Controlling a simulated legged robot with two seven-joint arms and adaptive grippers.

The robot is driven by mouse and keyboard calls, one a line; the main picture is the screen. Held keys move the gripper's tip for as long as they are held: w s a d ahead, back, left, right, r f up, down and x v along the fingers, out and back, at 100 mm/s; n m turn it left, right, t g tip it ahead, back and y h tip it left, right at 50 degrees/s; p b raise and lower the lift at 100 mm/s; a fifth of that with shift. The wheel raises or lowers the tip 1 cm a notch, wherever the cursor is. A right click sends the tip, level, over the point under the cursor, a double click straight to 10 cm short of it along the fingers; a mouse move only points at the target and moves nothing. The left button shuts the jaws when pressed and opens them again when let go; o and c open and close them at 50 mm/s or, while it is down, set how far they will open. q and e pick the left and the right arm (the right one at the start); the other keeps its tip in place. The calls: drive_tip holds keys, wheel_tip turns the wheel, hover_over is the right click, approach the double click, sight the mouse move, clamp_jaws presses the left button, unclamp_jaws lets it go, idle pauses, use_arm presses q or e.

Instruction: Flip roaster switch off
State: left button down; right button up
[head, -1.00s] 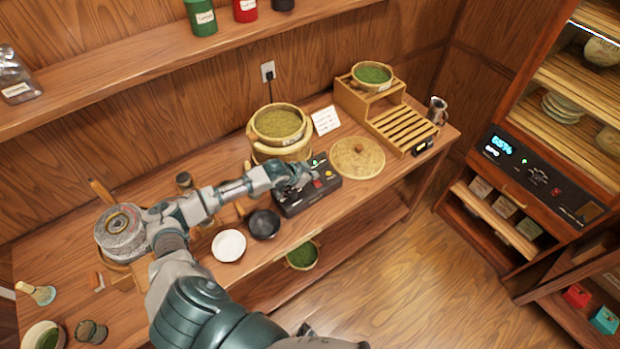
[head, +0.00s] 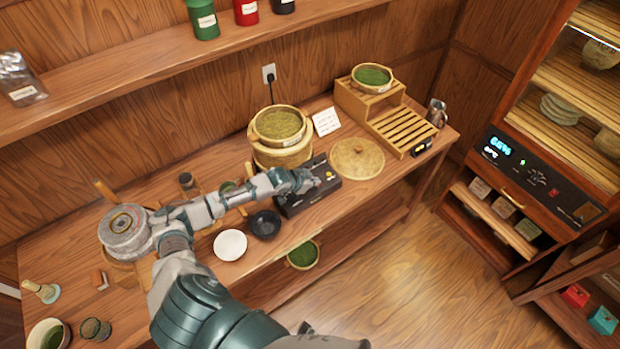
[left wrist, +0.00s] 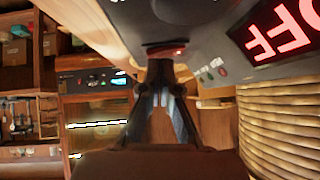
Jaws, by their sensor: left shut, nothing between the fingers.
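The roaster's black control box (head: 325,172) stands on the wooden bench in front of the roaster's round body, a bamboo-coloured drum (head: 283,152) with green leaf in its top. My left gripper (head: 310,183) is shut and empty, its tips over the top of the box, hiding part of its controls. In the left wrist view, the closed fingertips (left wrist: 160,62) are at a red switch (left wrist: 168,51) on the grey panel; whether they touch cannot be told. A display (left wrist: 285,32) shows red letters reading OFF, turned sideways. My right gripper is not in view.
A round woven lid (head: 357,159) lies right of the box, near a slatted wooden stand (head: 402,130). A black bowl (head: 265,224) and a white bowl (head: 230,245) sit left of the box. A glass-front cabinet (head: 530,165) stands at right.

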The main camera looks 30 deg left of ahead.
use_arm(q)
drive_tip(key=shift+d+r, duration=0.15)
drive_tip(key=shift+d, duration=0.1)
drive_tip(key=shift+a+f, duration=0.2)
drive_tip(key=shift+a, duration=0.15)
drive_tip(key=r+p, duration=0.2)
drive_tip(key=shift+a+p, duration=0.3)
wheel_tip(320, 180, up, 3)
drive_tip(key=p, duration=0.2)
drive_tip(key=shift+d+p, duration=0.1)
drive_tip(key=shift+p, duration=0.3)
drive_tip(key=a+b+v, duration=0.1)
drive_tip(key=b+v, duration=0.1)
drive_tip(key=v, duration=0.7)
drive_tip(key=shift+a+f, duration=0.25)
drive_tip(key=shift+a, duration=0.15)
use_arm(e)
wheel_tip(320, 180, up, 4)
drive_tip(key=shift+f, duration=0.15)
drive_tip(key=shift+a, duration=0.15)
